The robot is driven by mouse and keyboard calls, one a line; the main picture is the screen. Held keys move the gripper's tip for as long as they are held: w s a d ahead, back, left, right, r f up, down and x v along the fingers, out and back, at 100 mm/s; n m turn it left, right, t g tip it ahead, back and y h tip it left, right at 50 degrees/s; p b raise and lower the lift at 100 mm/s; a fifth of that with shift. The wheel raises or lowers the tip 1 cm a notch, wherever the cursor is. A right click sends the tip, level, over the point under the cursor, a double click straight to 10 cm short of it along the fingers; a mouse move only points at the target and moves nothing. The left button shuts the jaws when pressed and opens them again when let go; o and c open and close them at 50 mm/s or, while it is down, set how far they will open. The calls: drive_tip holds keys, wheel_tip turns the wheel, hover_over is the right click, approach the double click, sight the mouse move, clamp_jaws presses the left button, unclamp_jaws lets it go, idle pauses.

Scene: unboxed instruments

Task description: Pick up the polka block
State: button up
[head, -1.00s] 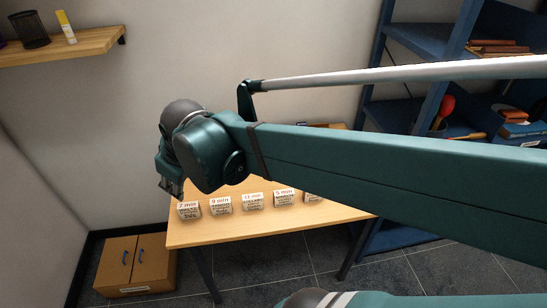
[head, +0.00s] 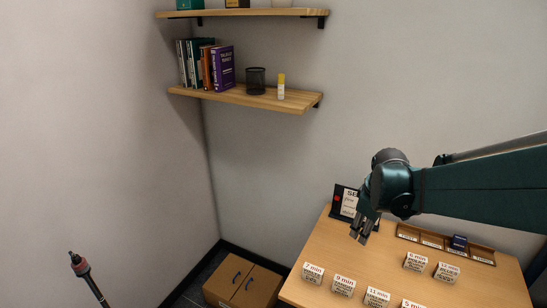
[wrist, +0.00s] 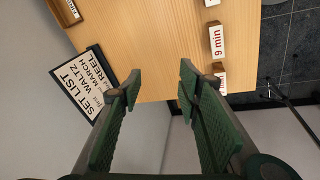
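Several small pale blocks with red minute labels stand on the table, including a 7 min block (head: 313,272), a 9 min block (head: 343,286), an 11 min block (head: 377,297) and a 5 min block (head: 411,303). Two more blocks (head: 416,261) (head: 447,272) stand behind them. Their smaller print is too small to read, so I cannot tell which is the polka block. My gripper (head: 363,232) hangs over the table's back left part. In the wrist view my gripper (wrist: 158,80) is open and empty. A 9 min block (wrist: 217,42) shows there too.
A table (head: 335,245) has a SET LIST sign (head: 345,203) at its back left, also in the wrist view (wrist: 88,83). A shallow labelled tray (head: 484,257) at the back holds a dark blue piece (head: 459,242). A shelf (head: 235,95) hangs above.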

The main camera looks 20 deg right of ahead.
drive_tip(key=s+d+f+n+g+p, duration=0.1)
drive_tip(key=d+f+n+p, duration=0.2)
drive_tip(key=d, duration=0.9)
drive_tip(key=g+y+p, duration=0.1)
drive_tip(key=g+p, duration=0.1)
hover_over(418, 257)
drive_tip(key=shift+n, duration=0.4)
wheel_tip(418, 257, down, 8)
drive_tip(key=shift+r, duration=0.1)
drive_tip(key=shift+f, duration=1.35)
drive_tip(key=shift+f+b, duration=0.1)
drive_tip(key=shift+b, duration=0.2)
drive_tip(key=shift+w+f+b, duration=0.1)
drive_tip(key=shift+f+b, duration=0.45)
drive_tip(key=shift+f, duration=1.95)
drive_tip(key=shift+c, duration=0.2)
